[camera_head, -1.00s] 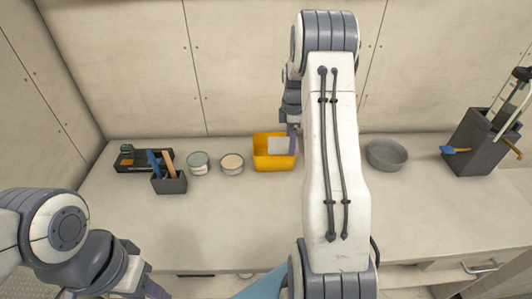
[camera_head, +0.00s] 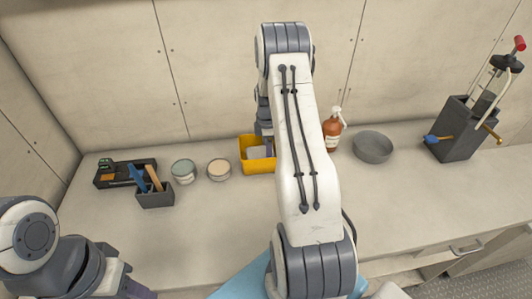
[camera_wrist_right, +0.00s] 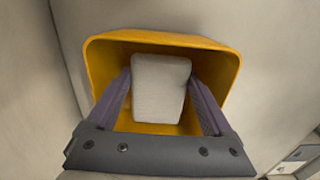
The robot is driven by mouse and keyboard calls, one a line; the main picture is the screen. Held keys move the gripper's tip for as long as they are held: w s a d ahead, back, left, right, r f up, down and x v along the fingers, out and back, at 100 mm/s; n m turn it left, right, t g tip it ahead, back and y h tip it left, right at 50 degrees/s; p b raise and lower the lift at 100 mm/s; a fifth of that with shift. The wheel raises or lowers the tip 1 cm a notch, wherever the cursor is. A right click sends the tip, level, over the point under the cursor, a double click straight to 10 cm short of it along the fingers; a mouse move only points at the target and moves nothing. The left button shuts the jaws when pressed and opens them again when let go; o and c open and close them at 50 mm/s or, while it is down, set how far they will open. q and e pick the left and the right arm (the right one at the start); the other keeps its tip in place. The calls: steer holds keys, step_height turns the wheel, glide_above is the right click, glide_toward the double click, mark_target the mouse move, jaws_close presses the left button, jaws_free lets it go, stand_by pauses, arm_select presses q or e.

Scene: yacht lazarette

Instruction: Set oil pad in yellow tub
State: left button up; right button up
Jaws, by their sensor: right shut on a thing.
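The yellow tub (camera_head: 260,167) stands on the counter against the back wall; it also shows in the wrist view (camera_wrist_right: 218,56). The pale grey oil pad (camera_head: 256,152) is inside the tub's opening, its lower part hidden by the front wall in the head view. My right gripper (camera_wrist_right: 160,88) points down into the tub, with one finger on each side of the pad (camera_wrist_right: 160,95), shut on it. Whether the pad touches the tub floor cannot be told. My left gripper (camera_head: 136,291) is at the bottom left edge, cut off, its fingers unclear.
The front counter is largely clear.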

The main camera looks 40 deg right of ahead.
step_height(320, 180, down, 2)
steer(key=shift+f, duration=0.1)
steer(key=shift+f, duration=0.15)
steer(key=o, duration=1.2)
